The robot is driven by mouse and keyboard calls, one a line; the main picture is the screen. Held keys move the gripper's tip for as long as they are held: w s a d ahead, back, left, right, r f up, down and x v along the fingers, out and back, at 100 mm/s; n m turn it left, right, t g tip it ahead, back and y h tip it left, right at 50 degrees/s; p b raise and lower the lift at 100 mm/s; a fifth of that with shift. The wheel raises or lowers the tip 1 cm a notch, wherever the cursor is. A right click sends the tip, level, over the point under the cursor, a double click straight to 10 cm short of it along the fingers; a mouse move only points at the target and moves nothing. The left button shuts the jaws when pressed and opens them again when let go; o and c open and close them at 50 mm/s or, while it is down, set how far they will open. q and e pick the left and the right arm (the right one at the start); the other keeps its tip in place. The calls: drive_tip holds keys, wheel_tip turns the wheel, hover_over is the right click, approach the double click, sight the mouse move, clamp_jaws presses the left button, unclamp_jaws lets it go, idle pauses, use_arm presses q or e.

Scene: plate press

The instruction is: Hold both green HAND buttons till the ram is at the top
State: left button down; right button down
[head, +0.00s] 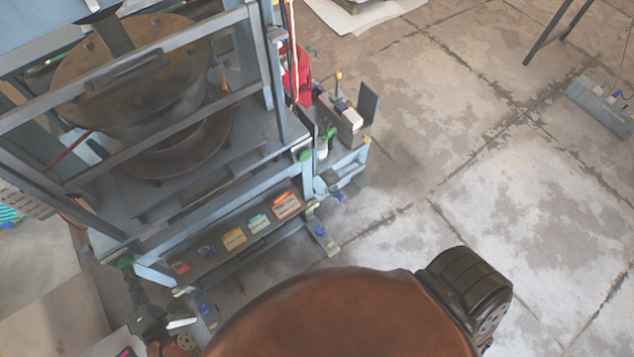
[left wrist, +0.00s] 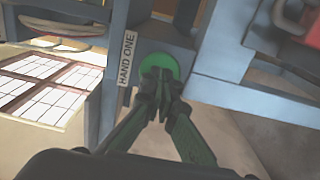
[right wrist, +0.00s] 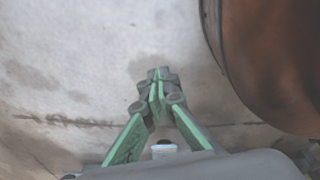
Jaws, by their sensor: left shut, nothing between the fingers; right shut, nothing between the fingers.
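A round green HAND ONE button (left wrist: 157,61) with a white label beside it is in the left wrist view. My left gripper (left wrist: 161,76) is shut, its tips over the middle of the button, seemingly touching it; how far the button is pressed I cannot tell. In the head view this gripper (head: 127,274) is at the press's near left corner. A green spot (head: 305,155) at the right front corner looks like the other button. My right gripper (right wrist: 157,76) is shut and empty above the floor, away from any button. The round ram (head: 135,85) hangs behind the guard bars; its height is hard to judge.
A front panel on the press carries colored labels (head: 258,222). A small bracketed side unit (head: 345,120) and a red object (head: 298,72) stand at its right. Open concrete floor (head: 490,180) lies to the right.

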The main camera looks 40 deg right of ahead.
drive_tip(key=w+a+r+n+t, duration=0.1)
drive_tip(key=w+r+n+t, duration=0.15)
drive_tip(key=w+r, duration=0.45)
drive_tip(key=w+r+n+t, duration=0.2)
drive_tip(key=w+r+t, duration=0.1)
drive_tip(key=w, duration=0.7)
drive_tip(key=n+t, duration=1.1)
approach(306, 157)
drive_tip(key=shift+w+d+r, duration=0.1)
drive_tip(key=shift+w, duration=0.9)
drive_tip(key=shift+w+r, duration=0.1)
drive_tip(key=shift+w, duration=0.95)
drive_tip(key=shift+w, duration=1.65)
drive_tip(key=shift+s, duration=0.2)
drive_tip(key=shift+w, duration=0.1)
